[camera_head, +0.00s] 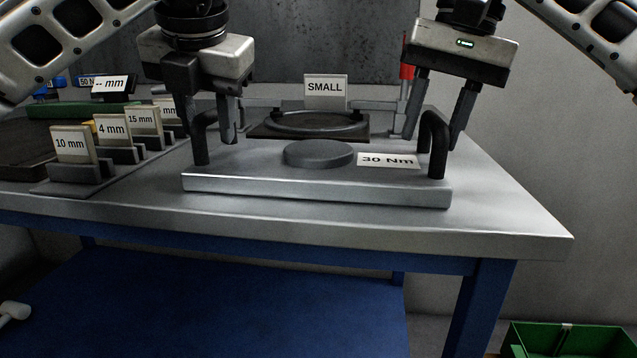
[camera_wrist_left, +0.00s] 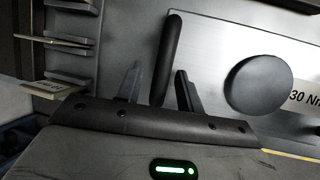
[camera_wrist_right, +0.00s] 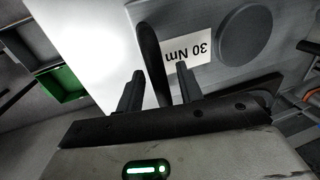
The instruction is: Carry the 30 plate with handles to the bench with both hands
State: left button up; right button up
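The plate with handles (camera_head: 270,187) is a flat metal slab lying on the grey bench (camera_head: 520,225) near its front edge. It carries a dark round disc (camera_head: 319,154) and a "30 Nm" label (camera_head: 389,160). A black upright handle stands at each end, the left handle (camera_head: 203,140) and the right handle (camera_head: 438,145). My left gripper (camera_head: 212,136) is open, its fingers on either side of the left handle with gaps. My right gripper (camera_head: 431,141) is open around the right handle in the same way. Both wrist views show the handle bar between spread fingers.
Behind the plate is a dark round fixture (camera_head: 316,121) with a "SMALL" sign (camera_head: 326,92) and a red-handled clamp (camera_head: 406,72). Several labelled gauge blocks (camera_head: 72,145) stand at the left. A green crate (camera_head: 570,340) is on the floor at lower right. The bench's right front is bare.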

jog(key=shift+r, duration=0.15)
pick_arm(q)
jog(key=v, duration=1.2)
pick_arm(e)
notch_tip(320, 180, up, 7)
jog(key=d, duration=0.1)
jog(key=shift+d, duration=0.25)
jog(key=shift+r, duration=0.1)
